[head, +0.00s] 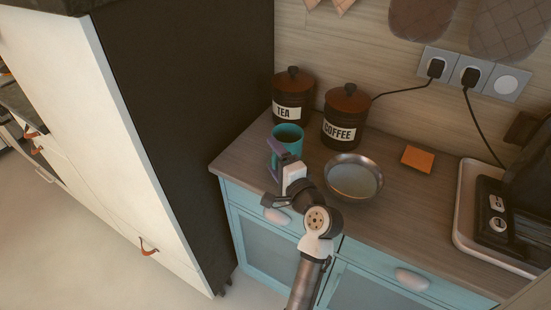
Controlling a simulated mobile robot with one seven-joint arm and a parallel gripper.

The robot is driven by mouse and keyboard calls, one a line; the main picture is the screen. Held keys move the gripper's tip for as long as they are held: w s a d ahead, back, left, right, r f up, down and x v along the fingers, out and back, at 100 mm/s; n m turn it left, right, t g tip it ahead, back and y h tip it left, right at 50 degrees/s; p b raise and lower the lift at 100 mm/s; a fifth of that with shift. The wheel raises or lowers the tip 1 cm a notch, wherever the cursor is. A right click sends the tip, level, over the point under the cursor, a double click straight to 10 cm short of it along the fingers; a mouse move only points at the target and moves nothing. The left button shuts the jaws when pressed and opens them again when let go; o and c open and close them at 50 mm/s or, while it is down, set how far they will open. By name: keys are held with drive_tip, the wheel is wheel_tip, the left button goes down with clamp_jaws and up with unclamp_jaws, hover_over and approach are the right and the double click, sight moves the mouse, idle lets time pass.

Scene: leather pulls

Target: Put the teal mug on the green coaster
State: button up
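The teal mug (290,132) stands upright on the wooden counter, near its left end and in front of the tea canister. My gripper (275,154) is at the near side of the mug and overlaps its lower part in the picture. The fingers are partly hidden, and I cannot tell whether they touch the mug or how far apart they are. I see no green coaster. A flat orange square (417,158) lies on the counter to the right.
A metal bowl (353,178) stands right of my gripper. Behind are the tea canister (292,95) and the coffee canister (345,115). A tall dark cabinet side (190,120) rises at left. A white tray (462,215) with a dark appliance is at right.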

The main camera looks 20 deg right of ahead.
drive_tip(key=shift+r, duration=0.1)
drive_tip(key=shift+s, duration=0.15)
drive_tip(key=s+d+b, duration=0.1)
drive_tip(key=s+b, duration=0.2)
drive_tip(key=s, duration=0.8)
drive_tip(key=shift+s+d+b, duration=0.15)
drive_tip(key=shift+s+b, duration=0.2)
